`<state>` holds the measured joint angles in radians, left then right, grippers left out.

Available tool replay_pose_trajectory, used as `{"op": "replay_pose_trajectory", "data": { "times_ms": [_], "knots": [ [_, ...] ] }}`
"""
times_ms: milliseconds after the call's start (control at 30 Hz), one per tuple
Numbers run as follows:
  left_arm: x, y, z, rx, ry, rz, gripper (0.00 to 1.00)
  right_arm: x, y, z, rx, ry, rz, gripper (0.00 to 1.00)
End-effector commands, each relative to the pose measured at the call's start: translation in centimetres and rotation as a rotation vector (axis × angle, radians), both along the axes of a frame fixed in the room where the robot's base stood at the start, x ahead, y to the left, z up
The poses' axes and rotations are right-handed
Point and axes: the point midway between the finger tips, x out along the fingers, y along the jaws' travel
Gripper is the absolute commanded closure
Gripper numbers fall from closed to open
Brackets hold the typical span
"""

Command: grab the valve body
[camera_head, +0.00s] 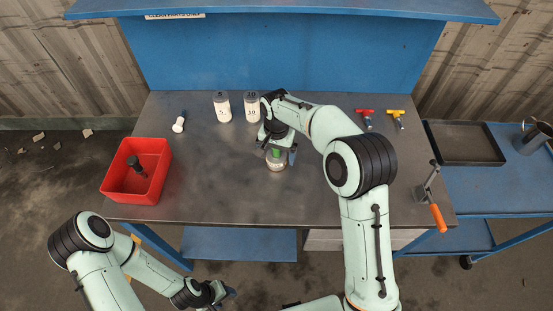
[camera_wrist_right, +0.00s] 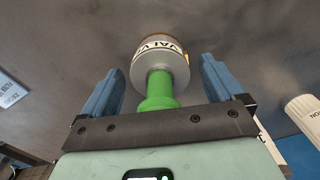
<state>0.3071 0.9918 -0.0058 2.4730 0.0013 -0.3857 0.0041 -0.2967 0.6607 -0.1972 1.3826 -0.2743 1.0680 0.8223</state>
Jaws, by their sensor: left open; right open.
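The valve body (camera_head: 276,163) stands on the workbench near its middle. In the right wrist view the valve body (camera_wrist_right: 160,68) is a silver cylinder with a white "VALVE" label and a green stem pointing toward the gripper. My right gripper (camera_head: 278,150) is open above it. In the wrist view its two blue fingers stand on either side of the green stem, apart from it. My left gripper (camera_head: 222,292) is open and empty, low in front of the bench's front edge.
A red bin (camera_head: 157,155) holding a dark part stands at the left. Two labelled bottles (camera_head: 222,107) (camera_head: 252,107) and a small white item (camera_head: 179,123) are behind. Red (camera_head: 365,114) and yellow (camera_head: 397,114) handled parts lie back right. An orange-handled clamp (camera_head: 438,216) is on the right edge.

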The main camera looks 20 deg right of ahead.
Motion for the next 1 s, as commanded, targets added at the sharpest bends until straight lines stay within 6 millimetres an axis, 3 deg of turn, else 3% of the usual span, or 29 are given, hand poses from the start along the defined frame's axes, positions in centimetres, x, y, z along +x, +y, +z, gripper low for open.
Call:
{"op": "replay_pose_trajectory", "data": {
  "times_ms": [100,300,367,600,733,867,1000],
  "knots": [
    [0.0,0.0,0.0,0.000,0.000,0.000,0.46,0.0,0.0,0.1,0.000,0.000,0.000,0.06],
    [0.0,0.0,0.0,0.000,0.000,0.000,0.46,0.0,0.0,0.1,0.000,0.000,0.000,0.71],
    [0.0,0.0,0.0,0.000,0.000,0.000,0.46,0.1,0.0,0.2,0.001,-0.003,0.000,0.85],
    [0.0,0.0,0.1,0.000,0.000,0.000,0.46,0.1,0.0,0.4,0.001,-0.004,0.000,0.85],
    [0.2,0.0,0.2,0.000,-0.002,0.000,0.46,0.2,0.0,1.5,0.002,-0.007,-0.001,0.85],
    [0.6,0.0,0.6,0.000,-0.007,0.000,0.46,0.2,0.0,4.1,0.002,-0.010,-0.001,0.85],
    [1.3,0.0,1.3,0.000,-0.016,0.000,0.46,0.3,0.0,8.0,0.002,-0.011,0.000,0.85]
  ]
}}
